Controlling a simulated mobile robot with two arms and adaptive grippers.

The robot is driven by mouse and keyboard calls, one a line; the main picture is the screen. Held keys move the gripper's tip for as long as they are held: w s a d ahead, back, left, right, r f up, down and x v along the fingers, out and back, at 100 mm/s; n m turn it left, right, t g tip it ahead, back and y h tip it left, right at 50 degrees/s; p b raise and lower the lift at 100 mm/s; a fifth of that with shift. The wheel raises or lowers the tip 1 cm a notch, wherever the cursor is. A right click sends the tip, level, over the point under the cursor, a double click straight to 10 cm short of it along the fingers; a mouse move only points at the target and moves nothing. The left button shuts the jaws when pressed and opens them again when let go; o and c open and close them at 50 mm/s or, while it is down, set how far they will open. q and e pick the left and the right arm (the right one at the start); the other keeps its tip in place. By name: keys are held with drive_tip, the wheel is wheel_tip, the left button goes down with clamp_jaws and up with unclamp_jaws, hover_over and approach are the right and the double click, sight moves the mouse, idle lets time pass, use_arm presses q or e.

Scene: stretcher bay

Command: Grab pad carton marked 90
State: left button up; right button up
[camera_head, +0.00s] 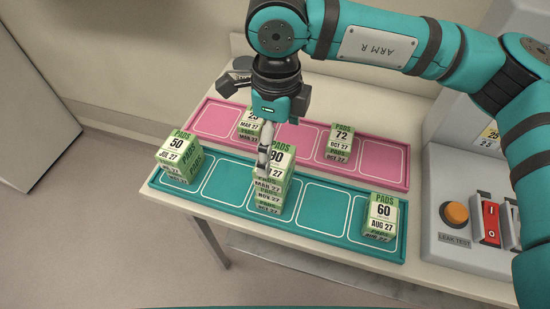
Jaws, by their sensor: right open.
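The pad carton marked 90 (277,158) is green and white. It is on top of a stack of cartons (268,197) in the middle of the teal tray (318,231). My right gripper (265,152) points down at this carton, with a finger in front of its left part. The gripper is open; the picture does not show clearly whether the finger touches the carton. Its other finger is hard to make out. My left gripper is not in view.
Carton stacks marked 50 (178,152) and 60 (382,212) stand at the teal tray's ends. The pink tray (378,165) behind holds cartons marked 72 (341,137) and a partly hidden stack (249,122). A grey machine with an orange button (456,213) is at right.

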sight(275, 158)
drive_tip(key=shift+f, duration=0.3)
wheel_tip(275, 158, down, 5)
drive_tip(key=p, duration=0.2)
drive_tip(key=shift+a+r+p, duration=0.1)
drive_tip(key=shift+r+p, duration=0.05)
drive_tip(key=shift+p, duration=0.2)
drive_tip(key=shift+f, duration=0.3)
drive_tip(key=c, duration=1.2)
drive_tip(key=shift+r, duration=0.15)
